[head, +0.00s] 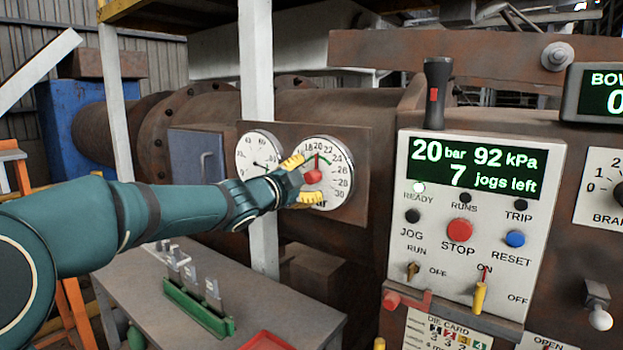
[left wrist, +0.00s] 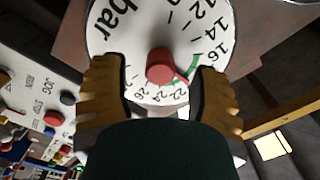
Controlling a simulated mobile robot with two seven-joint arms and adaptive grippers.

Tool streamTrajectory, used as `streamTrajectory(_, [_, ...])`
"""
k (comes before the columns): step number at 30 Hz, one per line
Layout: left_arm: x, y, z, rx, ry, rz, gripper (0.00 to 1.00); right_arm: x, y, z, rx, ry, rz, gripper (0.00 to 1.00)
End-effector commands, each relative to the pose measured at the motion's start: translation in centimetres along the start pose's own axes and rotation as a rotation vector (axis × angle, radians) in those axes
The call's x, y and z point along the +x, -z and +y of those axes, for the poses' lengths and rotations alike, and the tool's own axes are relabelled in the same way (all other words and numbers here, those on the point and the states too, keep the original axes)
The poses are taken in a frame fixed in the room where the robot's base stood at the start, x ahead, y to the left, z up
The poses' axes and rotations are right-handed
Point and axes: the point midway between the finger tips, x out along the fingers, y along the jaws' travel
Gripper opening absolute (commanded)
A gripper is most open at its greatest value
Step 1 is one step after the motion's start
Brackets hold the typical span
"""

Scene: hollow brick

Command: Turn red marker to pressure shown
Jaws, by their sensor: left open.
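The pressure dial (head: 328,168) is a round white gauge marked in bar, with a green arc near the top of its scale. A red marker with a round knob (head: 313,177) sits at its centre, and its thin red pointer stands up near the 20. The display (head: 474,166) reads 20 bar, 92 kPa, 7 jogs left. My left gripper (head: 308,181) is open at the dial, its yellow fingers either side of the knob. The left wrist view shows the knob (left wrist: 160,67) between the spread fingers (left wrist: 160,88), with gaps on both sides. My right gripper is out of view.
A second white gauge (head: 257,150) is left of the dial. A white post (head: 258,80) stands close by my left forearm. The control panel (head: 410,300) is to the right. A bench (head: 180,325) below holds a green rack (head: 198,305) and a red tray (head: 268,341).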

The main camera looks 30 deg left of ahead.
Motion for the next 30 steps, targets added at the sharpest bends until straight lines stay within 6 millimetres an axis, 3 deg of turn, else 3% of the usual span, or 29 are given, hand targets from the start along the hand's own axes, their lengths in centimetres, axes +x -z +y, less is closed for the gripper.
streamTrajectory(6, [-4.7,0.0,-0.1,0.000,0.003,0.000,0.61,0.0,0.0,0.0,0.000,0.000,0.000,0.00])
streamTrajectory(13, [-8.3,0.1,-0.1,0.001,0.003,0.001,0.61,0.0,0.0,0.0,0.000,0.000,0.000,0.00])
streamTrajectory(19, [-9.5,0.0,-0.1,-0.001,0.002,0.001,0.61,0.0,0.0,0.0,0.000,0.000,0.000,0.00])
streamTrajectory(30, [-9.5,0.0,0.0,0.000,0.001,0.001,0.61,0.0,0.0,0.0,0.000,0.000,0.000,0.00])
